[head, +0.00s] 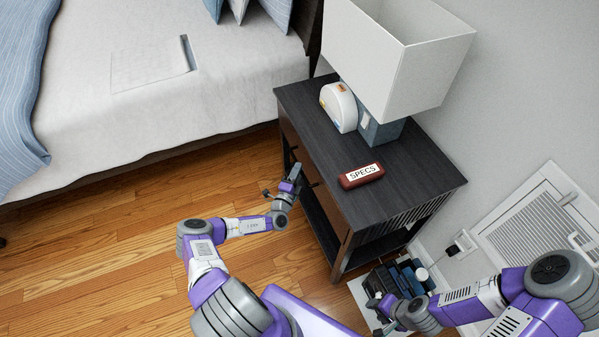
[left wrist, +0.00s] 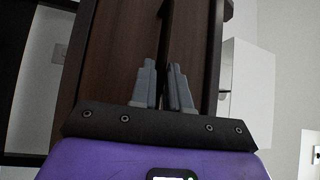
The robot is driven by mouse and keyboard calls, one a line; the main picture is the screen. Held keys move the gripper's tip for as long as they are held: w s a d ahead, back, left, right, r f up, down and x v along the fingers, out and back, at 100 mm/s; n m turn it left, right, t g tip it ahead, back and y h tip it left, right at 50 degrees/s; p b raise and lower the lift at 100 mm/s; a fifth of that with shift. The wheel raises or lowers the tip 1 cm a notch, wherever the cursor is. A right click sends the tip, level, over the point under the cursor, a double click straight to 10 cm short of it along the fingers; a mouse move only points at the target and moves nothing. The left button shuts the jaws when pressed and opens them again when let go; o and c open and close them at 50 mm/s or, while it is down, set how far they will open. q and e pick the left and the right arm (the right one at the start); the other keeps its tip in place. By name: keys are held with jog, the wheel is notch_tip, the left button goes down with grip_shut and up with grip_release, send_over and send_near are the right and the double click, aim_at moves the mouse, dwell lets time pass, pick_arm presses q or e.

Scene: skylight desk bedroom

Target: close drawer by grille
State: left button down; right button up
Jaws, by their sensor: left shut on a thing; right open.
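A dark nightstand (head: 412,157) stands against the wall, with brown drawer fronts on its left side. The drawer front nearer the wall grille (head: 527,240) is the brown face (head: 327,203) just below my left gripper (head: 297,172). My left gripper is at this front, and its fingers also show in the left wrist view (left wrist: 163,85), shut on a dark narrow strip that looks like a handle or edge. How far the drawer stands out is unclear. My right gripper (head: 378,308) is open and low, beside dark items on the floor.
A lamp (head: 385,55), a white rounded device (head: 339,107) and a red-brown SPECS case (head: 361,175) stand on the nightstand top. Several dark items (head: 400,278) are low at its near end. The bed (head: 130,90) is behind at left. The wooden floor (head: 110,240) is clear at left.

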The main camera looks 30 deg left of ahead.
pick_arm(q)
jog(key=shift+w+d+r, duration=0.15)
jog(key=shift+w+d, duration=0.05)
jog(key=shift+d, duration=0.15)
jog(key=c, duration=1.2)
grip_release()
jog(key=shift+w, duration=0.15)
jog(key=shift+o, duration=0.2)
jog(key=shift+a, duration=0.1)
jog(key=p+v, duration=0.2)
jog(key=v, duration=0.5)
jog(key=shift+s, duration=0.4)
